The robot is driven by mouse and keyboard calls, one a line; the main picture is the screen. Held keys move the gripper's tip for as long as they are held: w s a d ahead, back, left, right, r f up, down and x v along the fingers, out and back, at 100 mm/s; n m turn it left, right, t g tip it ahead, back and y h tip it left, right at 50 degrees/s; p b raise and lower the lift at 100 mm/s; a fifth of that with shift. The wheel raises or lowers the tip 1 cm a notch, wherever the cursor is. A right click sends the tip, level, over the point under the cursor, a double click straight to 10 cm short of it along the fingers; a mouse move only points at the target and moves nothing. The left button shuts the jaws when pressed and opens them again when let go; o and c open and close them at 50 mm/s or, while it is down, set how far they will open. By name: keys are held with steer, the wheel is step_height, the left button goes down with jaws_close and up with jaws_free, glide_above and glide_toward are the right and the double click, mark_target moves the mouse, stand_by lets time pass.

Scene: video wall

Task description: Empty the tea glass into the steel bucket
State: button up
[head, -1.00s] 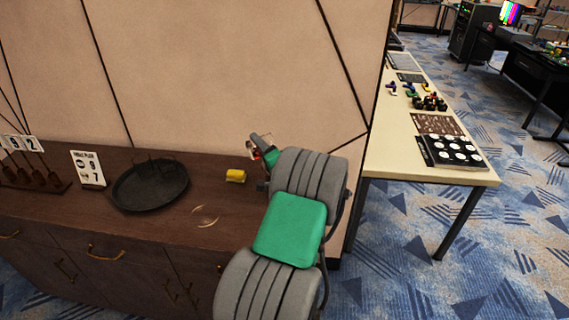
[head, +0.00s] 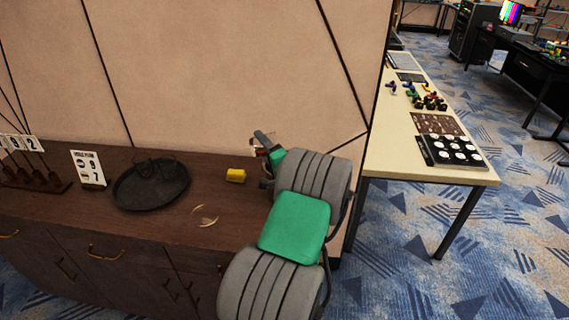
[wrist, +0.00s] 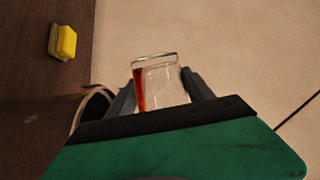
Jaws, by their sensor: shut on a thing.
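The tea glass (wrist: 165,72) is clear, with red-brown tea along its left side in the wrist view. My gripper (wrist: 158,82) is shut on it, one finger on each side. The tea lies along one wall, so the glass looks tilted. The steel bucket shows only in part, as a pale curved rim (wrist: 79,106) around a dark inside, left of and below the glass in the wrist view. In the head view my gripper (head: 263,146) is small above the counter's right end, and my arm hides most of the bucket.
A yellow sponge (head: 236,175) lies on the dark wooden counter (head: 120,228). A clear dish-like outline (head: 205,216) lies near the front. The wall is close behind.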

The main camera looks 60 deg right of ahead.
steer(key=shift+s+r+m+b, duration=0.1)
steer(key=shift+r+m+b, duration=0.3)
steer(key=shift+m, duration=0.4)
steer(key=shift+s+d+r+m+t+h+b, duration=0.1)
steer(key=shift+s+r+m+t+h+b, duration=0.1)
steer(key=shift+m+h, duration=0.25)
steer(key=shift+s+d+r+m+t+h+b, duration=0.15)
steer(key=shift+m+t+h+b, duration=0.1)
steer(key=shift+m, duration=0.3)
